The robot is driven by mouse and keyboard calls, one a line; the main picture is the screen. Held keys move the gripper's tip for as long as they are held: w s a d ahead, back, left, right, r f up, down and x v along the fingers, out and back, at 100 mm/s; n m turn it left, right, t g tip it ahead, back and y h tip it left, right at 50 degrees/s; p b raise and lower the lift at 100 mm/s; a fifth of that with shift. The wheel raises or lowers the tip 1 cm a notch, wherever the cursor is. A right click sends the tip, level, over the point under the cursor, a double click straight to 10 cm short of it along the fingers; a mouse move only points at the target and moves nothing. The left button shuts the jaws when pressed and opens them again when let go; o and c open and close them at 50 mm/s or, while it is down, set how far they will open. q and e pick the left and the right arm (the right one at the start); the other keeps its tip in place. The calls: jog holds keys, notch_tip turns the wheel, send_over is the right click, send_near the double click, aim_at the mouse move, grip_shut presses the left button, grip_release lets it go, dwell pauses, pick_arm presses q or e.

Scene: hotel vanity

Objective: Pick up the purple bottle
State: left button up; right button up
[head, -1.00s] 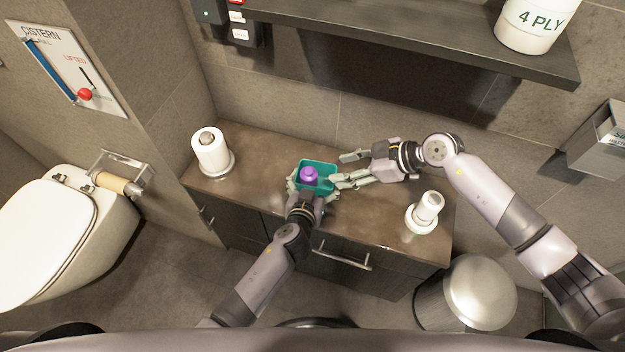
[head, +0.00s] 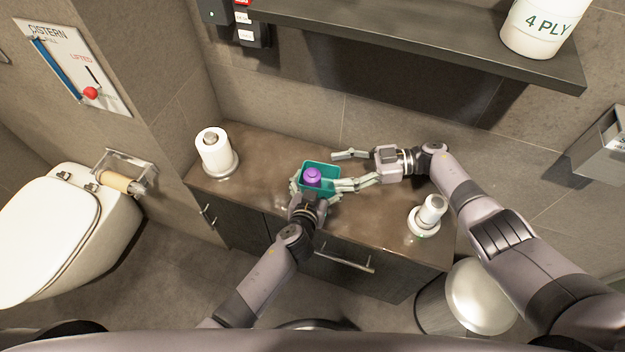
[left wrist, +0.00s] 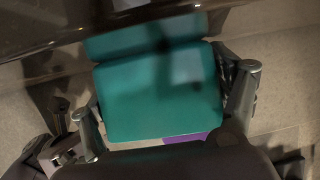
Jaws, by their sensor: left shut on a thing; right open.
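The purple bottle (head: 312,177) stands inside a teal open-topped container (head: 333,167) near the middle of the counter in the head view. Only its top and cap show there. My left gripper (head: 310,190) is shut on the teal container from the front. In the left wrist view the teal container (left wrist: 160,95) fills the middle between the fingers, and a sliver of the purple bottle (left wrist: 187,138) shows at its lower edge. My right gripper (head: 352,170) is open, its fingers pointing left, just right of the container. I cannot tell whether a finger touches the container.
The brown counter (head: 265,150) holds a toilet roll on a stand (head: 215,152) at left and a white cylindrical item (head: 430,210) at right. A dark shelf (head: 430,50) with a white "4 PLY" roll (head: 540,25) overhangs the back. A metal bin (head: 480,295) stands at lower right.

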aim_at(317, 172)
jog(key=a, duration=0.5)
jog(key=a+f, duration=0.1)
jog(key=a, duration=0.1)
jog(key=shift+s+a, duration=0.2)
jog(key=shift+c, duration=0.4)
grip_shut()
